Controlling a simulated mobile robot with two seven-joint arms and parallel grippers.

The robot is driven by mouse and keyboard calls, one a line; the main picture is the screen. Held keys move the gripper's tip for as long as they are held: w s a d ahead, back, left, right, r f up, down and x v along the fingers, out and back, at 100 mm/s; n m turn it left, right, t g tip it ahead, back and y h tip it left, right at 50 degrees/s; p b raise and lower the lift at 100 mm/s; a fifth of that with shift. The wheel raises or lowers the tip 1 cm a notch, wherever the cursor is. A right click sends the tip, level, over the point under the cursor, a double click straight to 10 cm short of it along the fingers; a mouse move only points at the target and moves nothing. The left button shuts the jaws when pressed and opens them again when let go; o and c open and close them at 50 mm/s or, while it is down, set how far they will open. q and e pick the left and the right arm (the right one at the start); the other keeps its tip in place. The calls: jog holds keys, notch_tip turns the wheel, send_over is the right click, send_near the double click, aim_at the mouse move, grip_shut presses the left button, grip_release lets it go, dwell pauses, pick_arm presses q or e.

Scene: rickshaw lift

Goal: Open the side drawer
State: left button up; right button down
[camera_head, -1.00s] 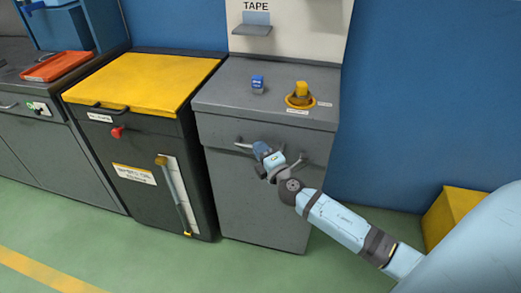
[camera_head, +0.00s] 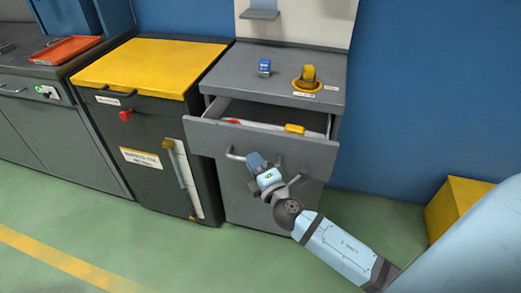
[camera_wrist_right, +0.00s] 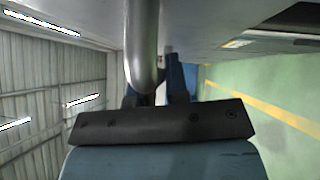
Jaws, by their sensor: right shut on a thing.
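The side drawer (camera_head: 300,143) is the top drawer of the grey cabinet, and it stands partly pulled out. A red item (camera_head: 233,122) and a yellow item (camera_head: 294,129) show inside it. Its grey bar handle (camera_head: 235,156) runs across the drawer front. My right gripper (camera_head: 257,162) is shut on the handle, near its middle. In the right wrist view the metal handle bar (camera_wrist_right: 142,50) runs down to the fingers (camera_wrist_right: 158,97). The fingertips are largely hidden by the bar. My left gripper is in neither view.
A blue item (camera_head: 264,67) and a yellow tape roll (camera_head: 307,79) stand on the grey cabinet top. A black cabinet with a yellow top (camera_head: 150,67) is at left. A yellow box (camera_head: 458,205) is at right. Green floor in front is clear.

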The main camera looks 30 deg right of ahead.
jog(key=s+a, duration=0.2)
jog(key=shift+s+a+f, duration=0.1)
jog(key=shift+s+a, duration=0.05)
jog(key=shift+a, duration=0.2)
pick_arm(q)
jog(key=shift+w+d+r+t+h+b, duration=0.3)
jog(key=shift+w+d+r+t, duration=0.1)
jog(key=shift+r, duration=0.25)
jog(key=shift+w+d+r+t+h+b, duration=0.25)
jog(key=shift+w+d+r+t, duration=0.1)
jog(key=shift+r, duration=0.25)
pick_arm(e)
jog(key=s+a, duration=0.2)
jog(key=shift+s+a, duration=0.15)
jog(key=shift+a, duration=0.2)
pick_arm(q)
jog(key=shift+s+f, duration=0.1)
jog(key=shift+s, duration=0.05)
pick_arm(e)
jog(key=c, duration=1.1)
grip_release()
